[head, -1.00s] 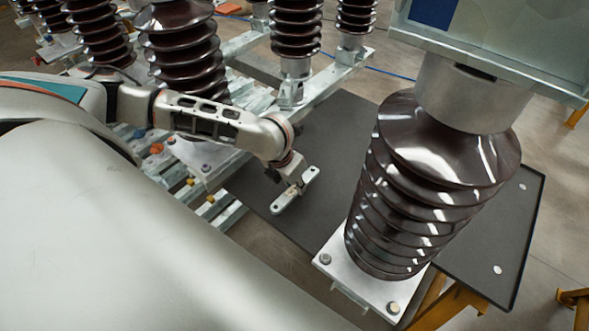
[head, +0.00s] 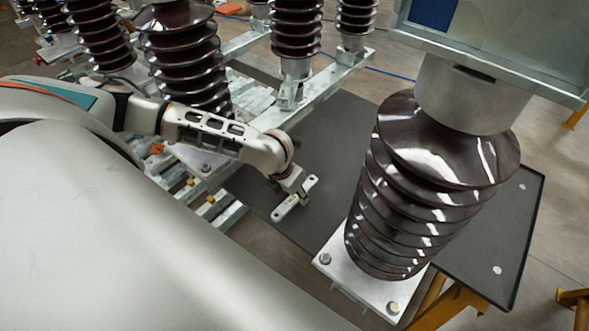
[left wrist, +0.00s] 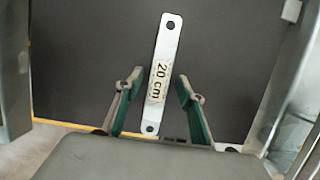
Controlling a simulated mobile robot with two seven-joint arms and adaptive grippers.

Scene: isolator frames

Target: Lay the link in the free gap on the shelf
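The link is a flat pale metal bar (head: 297,199) with rounded ends and a hole at each end. In the left wrist view the link (left wrist: 161,75) bears a "20 cm" label. It shows over a dark grey flat surface (head: 335,135), its near end close to that surface's front edge. I cannot tell whether it touches the surface. My left gripper (head: 292,190) is just above the link. In the left wrist view its fingers (left wrist: 160,77) stand on either side of the link, with dark surface visible between each fingertip and the bar. My right gripper is not in view.
A big brown ribbed insulator (head: 425,190) on a pale base plate stands right of the link. More insulators (head: 185,55) and metal rails (head: 335,70) stand behind and left. Dark surface is bare beyond the link. Two white discs (head: 497,270) lie at the far right.

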